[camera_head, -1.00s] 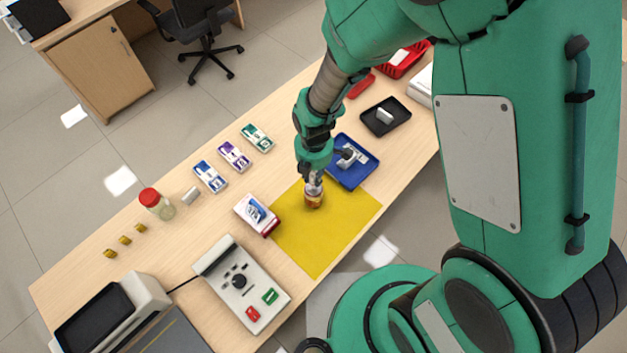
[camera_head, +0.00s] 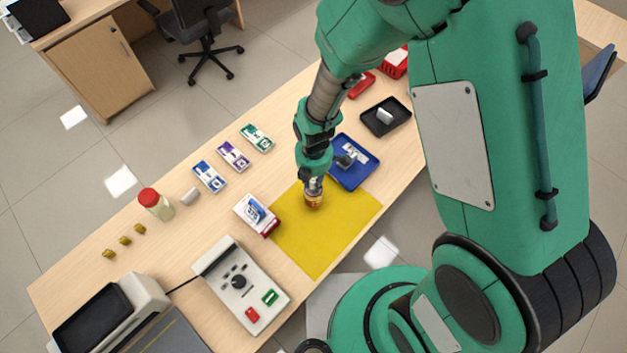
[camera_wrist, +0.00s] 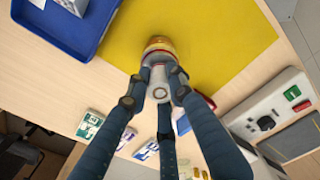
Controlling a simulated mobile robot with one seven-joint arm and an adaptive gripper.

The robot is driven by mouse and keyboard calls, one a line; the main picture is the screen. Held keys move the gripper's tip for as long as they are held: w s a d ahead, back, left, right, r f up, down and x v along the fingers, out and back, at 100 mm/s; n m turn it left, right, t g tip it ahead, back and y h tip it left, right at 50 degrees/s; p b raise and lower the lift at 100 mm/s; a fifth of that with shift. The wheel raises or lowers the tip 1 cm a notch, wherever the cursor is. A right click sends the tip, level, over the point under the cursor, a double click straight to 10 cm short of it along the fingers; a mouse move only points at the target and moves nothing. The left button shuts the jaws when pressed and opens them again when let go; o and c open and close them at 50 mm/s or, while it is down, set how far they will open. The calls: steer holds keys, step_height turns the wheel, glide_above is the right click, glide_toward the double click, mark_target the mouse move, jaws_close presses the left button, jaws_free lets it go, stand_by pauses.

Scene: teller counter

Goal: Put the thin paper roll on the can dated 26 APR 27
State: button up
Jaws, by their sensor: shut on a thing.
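My gripper (camera_head: 313,184) is over the yellow mat and pointing down. In the wrist view its fingers (camera_wrist: 160,88) are shut around a thin white paper roll (camera_wrist: 159,92), whose round end faces the camera. A can (camera_head: 313,201) with an orange and red label stands on the mat directly under the gripper. In the wrist view the can (camera_wrist: 158,46) shows just beyond the roll. The roll's lower end is at the can's top; I cannot tell whether they touch. The can's date is not readable.
A yellow mat (camera_head: 335,235) lies under the can. Near it are a blue tray (camera_head: 365,176) with white pieces, a red and white box (camera_head: 257,215) and a keypad device (camera_head: 241,286). A white roll (camera_head: 189,196) lies beside a red-lidded jar (camera_head: 157,204). The mat's front part is clear.

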mark_target(314, 179)
steer(key=shift+f, duration=0.15)
steer(key=o, duration=0.8)
step_height(314, 179, up, 12)
steer(key=shift+r+p, duration=0.15)
steer(key=shift+p, duration=0.7)
stand_by(0.3)
